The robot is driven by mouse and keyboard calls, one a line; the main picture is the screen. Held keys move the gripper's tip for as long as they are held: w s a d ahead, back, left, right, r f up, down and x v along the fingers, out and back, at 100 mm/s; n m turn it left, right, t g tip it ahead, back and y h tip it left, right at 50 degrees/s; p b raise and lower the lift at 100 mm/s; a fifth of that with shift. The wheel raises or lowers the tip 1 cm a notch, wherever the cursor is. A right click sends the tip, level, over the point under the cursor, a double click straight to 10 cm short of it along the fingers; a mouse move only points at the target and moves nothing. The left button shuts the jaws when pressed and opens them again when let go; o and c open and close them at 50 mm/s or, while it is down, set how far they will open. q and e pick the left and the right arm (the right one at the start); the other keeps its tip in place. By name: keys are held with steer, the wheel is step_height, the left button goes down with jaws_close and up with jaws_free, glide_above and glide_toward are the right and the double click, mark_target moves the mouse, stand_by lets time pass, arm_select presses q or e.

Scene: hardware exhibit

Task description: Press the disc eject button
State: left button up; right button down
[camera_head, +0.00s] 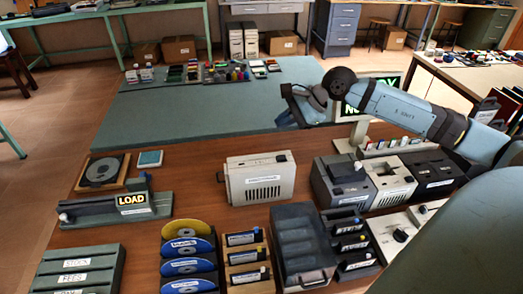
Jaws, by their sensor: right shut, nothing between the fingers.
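A cream box-shaped unit (258,178) with side vents and a front label stands in the middle of the wooden table; it may be a disc drive. A dark unit with a lit LOAD sign (133,204) stands at the left. A grey unit (342,182), a cream unit (390,181) and a black unit (431,173) stand side by side at the right. Which one bears the disc eject button is too small to tell. My right gripper (291,106) is shut and empty, above and behind the cream box, apart from it. My left gripper is out of view.
A disc in a wooden tray (103,171) lies at the left. Blue and yellow discs (188,250), cartridge racks (247,256) and a grey ribbed case (303,245) fill the front. A green mat (190,110) is mostly clear behind. A lit sign (372,92) is partly hidden by my right arm.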

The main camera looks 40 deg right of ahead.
mark_target(282, 158)
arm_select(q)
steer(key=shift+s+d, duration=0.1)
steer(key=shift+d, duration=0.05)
arm_select(e)
steer(key=shift+s+d, duration=0.1)
steer(key=shift+s, duration=0.05)
steer(key=shift+f, duration=0.1)
step_height(282, 158, down, 8)
steer(key=b, duration=0.3)
steer(key=shift+f+b, duration=0.35)
steer(key=shift+b, duration=0.15)
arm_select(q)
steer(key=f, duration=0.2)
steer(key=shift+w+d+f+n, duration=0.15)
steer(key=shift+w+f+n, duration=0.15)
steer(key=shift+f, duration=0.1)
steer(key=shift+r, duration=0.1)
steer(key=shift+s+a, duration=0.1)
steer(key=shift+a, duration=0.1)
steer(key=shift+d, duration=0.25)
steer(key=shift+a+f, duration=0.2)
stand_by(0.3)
